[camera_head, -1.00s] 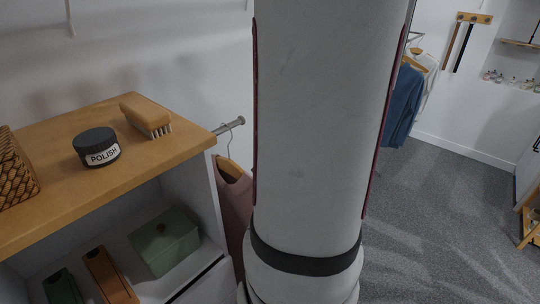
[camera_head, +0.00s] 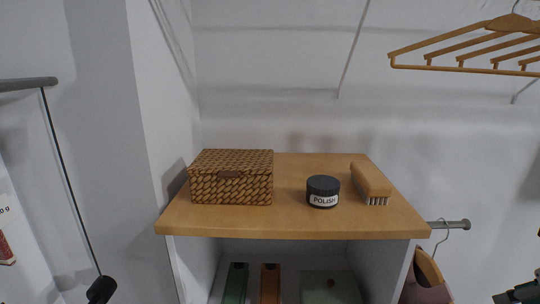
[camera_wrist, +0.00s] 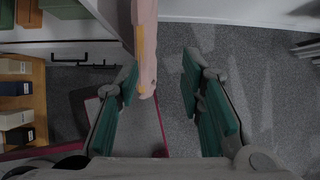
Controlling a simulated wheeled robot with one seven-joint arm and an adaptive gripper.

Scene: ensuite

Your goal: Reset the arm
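My gripper (camera_wrist: 160,85) is open in the wrist view. Its two green-padded fingers stand well apart, with grey carpet below and nothing held between them. A pink garment (camera_wrist: 145,40) hangs close by the left finger; whether they touch I cannot tell. In the head view most of my arm is out of sight. A dark shape at the lower right edge may be part of it, but too little shows to be sure.
A wooden-topped shelf unit (camera_head: 290,222) holds a woven box (camera_head: 232,178), a polish tin (camera_head: 323,191) and a brush (camera_head: 371,183). A rail (camera_head: 449,224) projects on its right, with a hanging pink garment (camera_head: 425,285). A wooden hanger (camera_head: 470,45) hangs above. Open carpet (camera_wrist: 265,90) lies to the right.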

